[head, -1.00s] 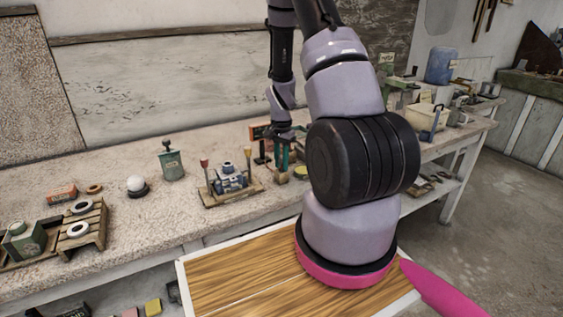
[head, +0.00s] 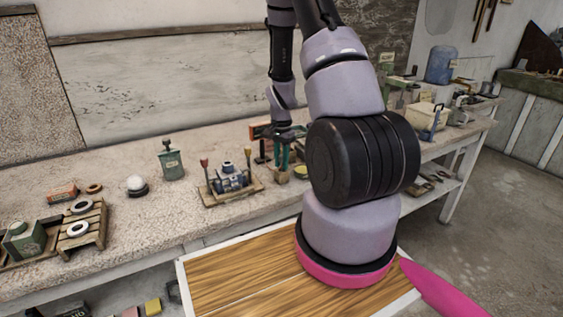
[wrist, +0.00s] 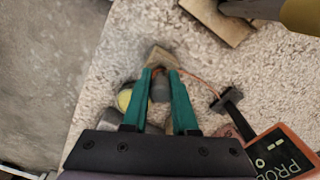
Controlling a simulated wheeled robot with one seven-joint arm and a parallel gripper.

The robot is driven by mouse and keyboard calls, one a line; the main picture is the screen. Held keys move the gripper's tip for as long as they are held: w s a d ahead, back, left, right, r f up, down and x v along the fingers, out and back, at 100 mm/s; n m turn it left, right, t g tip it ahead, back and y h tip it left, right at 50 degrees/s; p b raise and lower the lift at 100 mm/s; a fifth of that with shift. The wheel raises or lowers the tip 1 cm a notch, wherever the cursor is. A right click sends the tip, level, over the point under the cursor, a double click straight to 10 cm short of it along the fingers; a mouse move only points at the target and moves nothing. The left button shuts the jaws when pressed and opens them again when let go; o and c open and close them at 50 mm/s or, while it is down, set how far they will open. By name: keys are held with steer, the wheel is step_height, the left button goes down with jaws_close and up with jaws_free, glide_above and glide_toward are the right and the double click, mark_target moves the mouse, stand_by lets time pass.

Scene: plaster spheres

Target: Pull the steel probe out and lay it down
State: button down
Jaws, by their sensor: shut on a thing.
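My gripper (wrist: 160,73) points down at the bench with its two green fingers shut on a dark grey cylindrical piece, which I take to be the steel probe (wrist: 160,88). A wooden block (wrist: 160,56) lies just beyond the fingertips, and a thin orange-brown cable runs from there toward a small black piece. In the head view my gripper (head: 283,152) is over the wooden block (head: 283,177) on the bench. The probe's lower end is hidden, so I cannot tell how far it sits in the block.
A yellow disc (wrist: 125,98) is close by the fingers. A wooden tray with metal parts (head: 232,187) stands left of the block. A white ball (head: 136,183) and green canister (head: 171,163) stand farther left, with bare bench between.

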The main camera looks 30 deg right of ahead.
steer(key=shift+f, duration=0.3)
steer(key=c, duration=0.6)
jaws_free()
steer(key=shift+r, duration=1.95)
